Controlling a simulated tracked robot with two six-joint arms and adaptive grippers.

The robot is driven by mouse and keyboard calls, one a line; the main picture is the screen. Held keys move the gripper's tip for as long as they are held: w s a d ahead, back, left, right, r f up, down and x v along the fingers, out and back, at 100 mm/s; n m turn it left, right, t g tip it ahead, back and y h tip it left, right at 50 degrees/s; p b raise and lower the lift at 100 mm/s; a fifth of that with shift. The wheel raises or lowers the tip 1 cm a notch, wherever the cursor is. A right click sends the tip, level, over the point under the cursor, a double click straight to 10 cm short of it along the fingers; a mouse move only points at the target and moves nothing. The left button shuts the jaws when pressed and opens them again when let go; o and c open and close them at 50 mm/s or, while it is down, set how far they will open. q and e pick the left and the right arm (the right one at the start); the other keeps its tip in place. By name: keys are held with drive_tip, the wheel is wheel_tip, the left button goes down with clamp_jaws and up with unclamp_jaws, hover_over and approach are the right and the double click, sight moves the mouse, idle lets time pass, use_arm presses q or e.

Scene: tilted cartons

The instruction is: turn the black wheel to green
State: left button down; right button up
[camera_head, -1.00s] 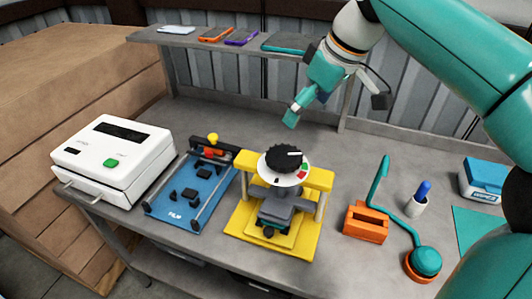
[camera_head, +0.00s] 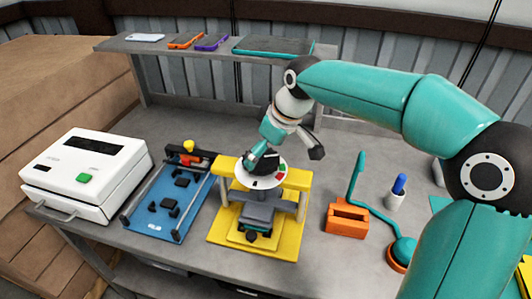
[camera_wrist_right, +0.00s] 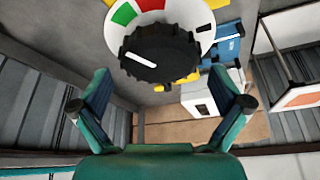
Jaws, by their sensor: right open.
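The black wheel (camera_wrist_right: 160,52) has a ribbed rim and a white pointer line. It sits on a white dial disc (camera_head: 250,180) on the yellow press stand (camera_head: 293,180). The right wrist view shows green (camera_wrist_right: 124,14) and red (camera_wrist_right: 150,4) segments on the disc. The pointer line is on the wheel's left side in that view, off the green segment. My right gripper (camera_head: 256,153) is just above the wheel and partly hides it in the head view. In the wrist view its fingers (camera_wrist_right: 160,97) are spread apart, with the wheel beyond them. My left gripper is not in view.
A blue fixture (camera_head: 170,205) and a white machine (camera_head: 85,170) with a green button stand left of the stand. An orange block (camera_head: 346,221), a teal lamp (camera_head: 402,250) and a blue marker in a cup (camera_head: 396,195) are right. A shelf (camera_head: 120,46) runs behind.

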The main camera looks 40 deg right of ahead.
drive_tip(key=shift+x, duration=1.1)
drive_tip(key=c, duration=0.9)
drive_tip(key=shift+m, duration=0.4)
drive_tip(key=o, duration=0.9)
